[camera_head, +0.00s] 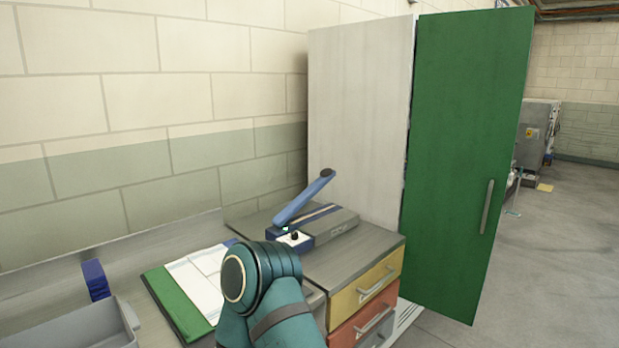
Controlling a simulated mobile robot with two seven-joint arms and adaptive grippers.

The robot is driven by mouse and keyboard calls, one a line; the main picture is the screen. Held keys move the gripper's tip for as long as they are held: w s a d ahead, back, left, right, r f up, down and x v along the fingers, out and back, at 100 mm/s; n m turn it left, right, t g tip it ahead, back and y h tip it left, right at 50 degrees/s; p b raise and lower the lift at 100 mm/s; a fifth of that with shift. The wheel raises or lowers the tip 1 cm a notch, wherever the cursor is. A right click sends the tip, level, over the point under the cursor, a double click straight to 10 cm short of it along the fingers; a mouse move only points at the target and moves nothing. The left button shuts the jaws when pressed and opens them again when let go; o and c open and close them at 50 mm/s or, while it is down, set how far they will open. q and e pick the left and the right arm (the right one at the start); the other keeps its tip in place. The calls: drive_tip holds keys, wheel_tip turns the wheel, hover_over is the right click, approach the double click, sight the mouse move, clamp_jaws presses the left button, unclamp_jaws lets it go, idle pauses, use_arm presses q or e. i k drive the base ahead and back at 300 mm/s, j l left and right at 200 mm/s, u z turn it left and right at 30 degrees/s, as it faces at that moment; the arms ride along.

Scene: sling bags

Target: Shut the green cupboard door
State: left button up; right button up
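The green cupboard door (461,130) stands open at the right of the head view. It is swung out from the pale cupboard (357,100), and its right edge is nearer to me. A grey upright handle (487,207) is on its face near that right edge. The door hides the cupboard's inside. Neither gripper shows. Only a teal link of one of my arms is in view at the bottom middle, well left of the door and in front of the drawer unit.
A drawer unit (367,289) with yellow and red fronts stands left of the door, with a blue-levered device (325,226) on top. A green folder with papers (202,278) and a grey tray (70,333) lie on the worktop. Open floor (565,265) is on the right.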

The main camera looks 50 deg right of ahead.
sight(471, 68)
drive_tip(key=z, duration=2.4)
drive_tip(key=i+z, duration=0.1)
drive_tip(key=i+l, duration=0.05)
drive_tip(key=i, duration=0.05)
